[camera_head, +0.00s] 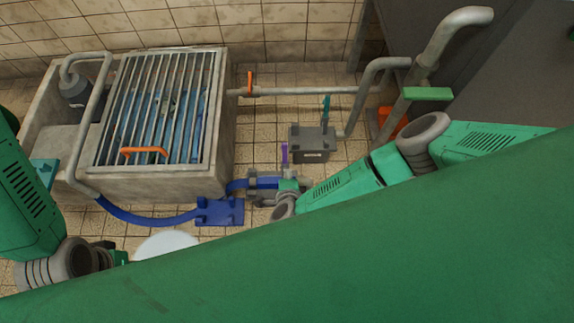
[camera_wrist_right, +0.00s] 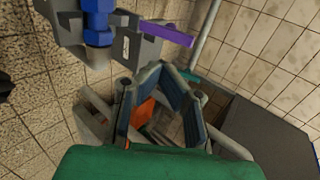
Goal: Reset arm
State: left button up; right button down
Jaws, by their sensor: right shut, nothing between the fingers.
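My right arm comes in from the right in the head view and ends beside a grey-and-blue pipe fitting (camera_head: 265,184). Its gripper is mostly hidden there behind my wrist. In the right wrist view my right gripper (camera_wrist_right: 163,76) has its dark fingers together, empty, pointing past the grey block with the purple lever (camera_wrist_right: 160,32). The purple lever also shows in the head view (camera_head: 285,153). My left arm is at the lower left of the head view; only a small dark and green part of its gripper (camera_head: 112,254) shows, so its fingers cannot be made out.
A concrete basin with a metal grate (camera_head: 160,105) and an orange handle (camera_head: 143,152) stands at the left. A blue hose (camera_head: 150,220) runs to a blue plate (camera_head: 220,211). A grey box (camera_head: 312,143) and grey pipes (camera_head: 300,91) stand behind. A white round object (camera_head: 166,245) lies in front.

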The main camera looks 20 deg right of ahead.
pick_arm(q)
jog(key=shift+a+r, duration=0.3)
jog(key=shift+a, duration=0.05)
pick_arm(e)
jog(key=shift+s+a+r, duration=0.5)
jog(key=shift+s+r, duration=0.25)
